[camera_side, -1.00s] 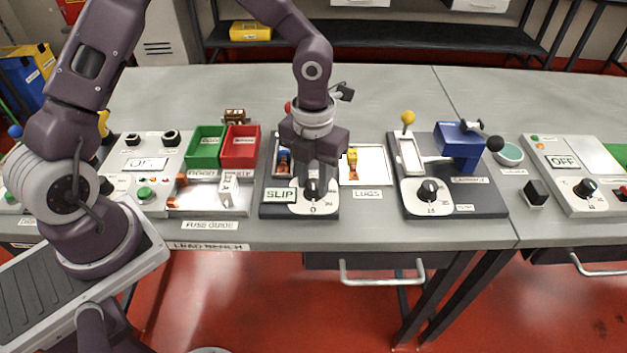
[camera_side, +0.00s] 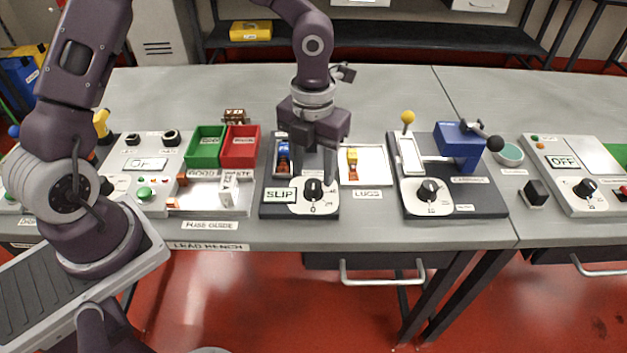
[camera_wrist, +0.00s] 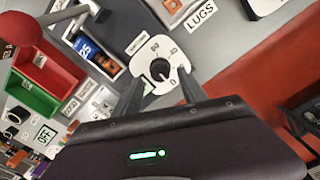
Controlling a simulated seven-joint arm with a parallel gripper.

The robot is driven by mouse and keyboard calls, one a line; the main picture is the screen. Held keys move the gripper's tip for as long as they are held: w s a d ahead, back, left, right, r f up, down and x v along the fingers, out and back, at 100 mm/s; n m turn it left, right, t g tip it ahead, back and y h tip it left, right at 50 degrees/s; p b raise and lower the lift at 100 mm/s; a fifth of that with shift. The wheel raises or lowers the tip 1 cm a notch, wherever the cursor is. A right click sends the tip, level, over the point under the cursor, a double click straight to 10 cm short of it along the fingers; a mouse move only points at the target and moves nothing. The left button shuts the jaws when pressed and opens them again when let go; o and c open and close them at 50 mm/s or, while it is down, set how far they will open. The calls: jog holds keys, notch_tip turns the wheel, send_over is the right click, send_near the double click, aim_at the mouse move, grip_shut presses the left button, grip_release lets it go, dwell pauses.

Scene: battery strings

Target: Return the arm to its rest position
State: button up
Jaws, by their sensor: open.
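My gripper (camera_side: 313,165) is open and empty above the SLIP fixture (camera_side: 268,210), over its black dial (camera_side: 313,188). In the wrist view the two fingers of my gripper (camera_wrist: 160,92) frame the dial (camera_wrist: 160,69) from below, with a gap between them. The fingers look raised above the dial. The dial's pointer is near the 0 mark. A blue piece marked 25 (camera_wrist: 84,47) with an orange end lies in the fixture's slot.
Green (camera_side: 204,148) and red (camera_side: 240,148) bins stand left of the fixture. The LUGS tray (camera_side: 378,168) with a yellow-orange lug is to the right, then a blue press (camera_side: 458,145) with a lever. Behind my gripper the bench is clear.

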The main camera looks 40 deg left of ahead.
dwell(0.3)
jog(key=s+a+r+n+t+y, duration=0.1)
jog(key=s+a+r+n, duration=0.25)
jog(key=r+n, duration=0.25)
jog(key=s+a+r+n+t+y, duration=0.1)
jog(key=s+a+r+n+y, duration=0.1)
jog(key=s+r+n, duration=0.4)
jog(key=s+r+n+t+h, duration=0.3)
jog(key=s+r+n, duration=0.3)
jog(key=s+n, duration=0.5)
jog(key=n, duration=0.9)
jog(key=shift+a+n+t, duration=0.2)
jog(key=shift+n+t, duration=0.1)
jog(key=shift+n, duration=0.1)
